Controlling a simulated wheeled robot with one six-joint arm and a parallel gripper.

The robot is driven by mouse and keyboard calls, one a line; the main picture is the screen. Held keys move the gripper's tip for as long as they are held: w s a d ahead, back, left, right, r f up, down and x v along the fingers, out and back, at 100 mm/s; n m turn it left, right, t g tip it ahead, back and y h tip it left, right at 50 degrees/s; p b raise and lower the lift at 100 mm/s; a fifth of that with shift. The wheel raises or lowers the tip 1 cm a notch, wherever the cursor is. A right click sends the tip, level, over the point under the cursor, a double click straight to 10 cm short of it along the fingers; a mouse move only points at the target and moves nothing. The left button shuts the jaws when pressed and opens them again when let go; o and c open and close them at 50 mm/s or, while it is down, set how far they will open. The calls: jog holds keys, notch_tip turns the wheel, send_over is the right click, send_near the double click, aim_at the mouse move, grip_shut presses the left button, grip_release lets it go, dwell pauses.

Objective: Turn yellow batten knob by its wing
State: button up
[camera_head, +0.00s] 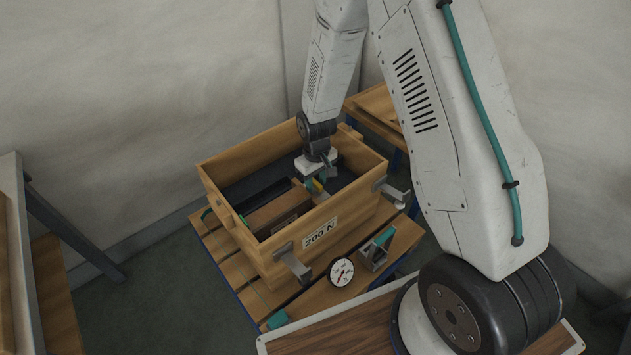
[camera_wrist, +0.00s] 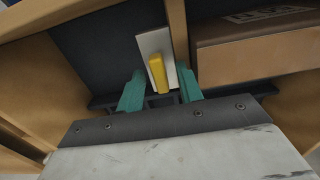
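The yellow batten knob (camera_wrist: 157,73) shows in the wrist view as an upright wing in front of a pale plate (camera_wrist: 152,42). In the head view it is a small yellow spot (camera_head: 317,186) inside the wooden crate, partly covered by my gripper. My gripper (camera_wrist: 161,78) is open, with one teal finger on each side of the yellow wing. A gap shows between the wing and each finger, so neither appears to touch it. In the head view my gripper (camera_head: 315,180) reaches down into the crate (camera_head: 352,220). The knob's base is hidden.
A brown block (camera_head: 277,212) lies in the crate beside my gripper; it also shows at the right of the wrist view (camera_wrist: 255,45). The crate's walls surround my gripper. Metal clamps (camera_head: 292,262), a dial gauge (camera_head: 341,272) and a teal-handled tool (camera_head: 376,250) are along its front.

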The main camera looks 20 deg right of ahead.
grip_shut()
jog(key=m, duration=0.4)
jog(key=shift+m, duration=1)
jog(key=m, duration=0.2)
jog(key=shift+m, duration=0.4)
jog(key=m, duration=0.3)
